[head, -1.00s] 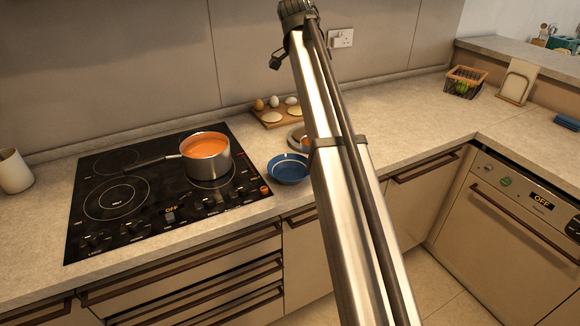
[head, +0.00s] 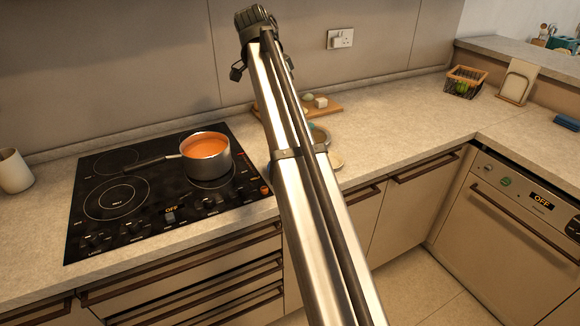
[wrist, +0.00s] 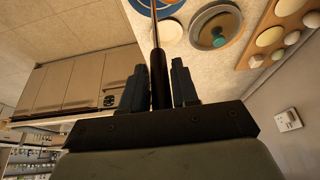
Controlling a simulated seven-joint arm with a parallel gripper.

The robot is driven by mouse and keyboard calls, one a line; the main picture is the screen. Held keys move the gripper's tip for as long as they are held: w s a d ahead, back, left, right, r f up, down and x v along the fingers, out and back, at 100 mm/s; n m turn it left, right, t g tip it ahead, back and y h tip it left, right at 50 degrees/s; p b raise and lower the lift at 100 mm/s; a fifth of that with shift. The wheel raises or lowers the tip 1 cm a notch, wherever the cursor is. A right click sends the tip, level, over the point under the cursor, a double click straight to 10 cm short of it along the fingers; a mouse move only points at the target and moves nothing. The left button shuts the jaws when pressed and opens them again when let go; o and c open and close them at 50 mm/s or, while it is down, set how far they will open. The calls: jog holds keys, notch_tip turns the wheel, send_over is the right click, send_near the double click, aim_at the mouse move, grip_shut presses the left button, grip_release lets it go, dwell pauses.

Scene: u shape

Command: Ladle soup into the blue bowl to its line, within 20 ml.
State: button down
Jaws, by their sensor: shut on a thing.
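My gripper (wrist: 158,72) is shut on the dark handle of a long utensil (wrist: 158,92), apparently the ladle. Its thin metal shaft runs up out of the wrist view, so its far end is hidden. Part of the blue bowl (wrist: 172,8) shows at the top edge of the wrist view, around the shaft in the picture. I cannot tell the height between them. In the head view my arm covers the bowl and gripper; its line and contents are not visible.
Near the bowl are a pale round dish (wrist: 168,32) and a round lid (wrist: 232,22) with a teal knob. A wooden board (wrist: 282,14) carries several eggs and pale items. A white cup (head: 14,172) stands left of the hob. The right counter is mostly clear.

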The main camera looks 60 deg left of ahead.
jog(key=shift+g+y, duration=0.7)
jog(key=shift+y, duration=0.1)
jog(key=w+d+f, duration=0.1)
jog(key=w+d, duration=0.1)
jog(key=d, duration=0.1)
jog(key=shift+w+f, duration=0.25)
jog(key=shift+f, duration=0.1)
jog(key=shift+w+d+f+m+g+y, duration=0.2)
jog(key=shift+w+d+g+y, duration=0.15)
jog(key=shift+w+d, duration=0.25)
jog(key=shift+w+d+f+m+g+y, duration=0.1)
jog(key=shift+w+d+f+g+y, duration=0.2)
jog(key=shift+w+d, duration=0.25)
dwell(1.1)
jog(key=shift+w+d+f+g+y+p, duration=0.2)
jog(key=shift+w+d+f+g+y, duration=0.1)
jog(key=shift+w+d+f+y, duration=0.25)
jog(key=shift+w+d+f+g+y+p, duration=0.15)
jog(key=shift+w+d+f+g+y, duration=0.15)
jog(key=shift+d+f, duration=0.35)
dwell(1.1)
jog(key=shift+w+d+f+m+g+y, duration=0.35)
jog(key=shift+w+d+f+y, duration=0.25)
jog(key=shift+w+d, duration=0.25)
dwell(1.2)
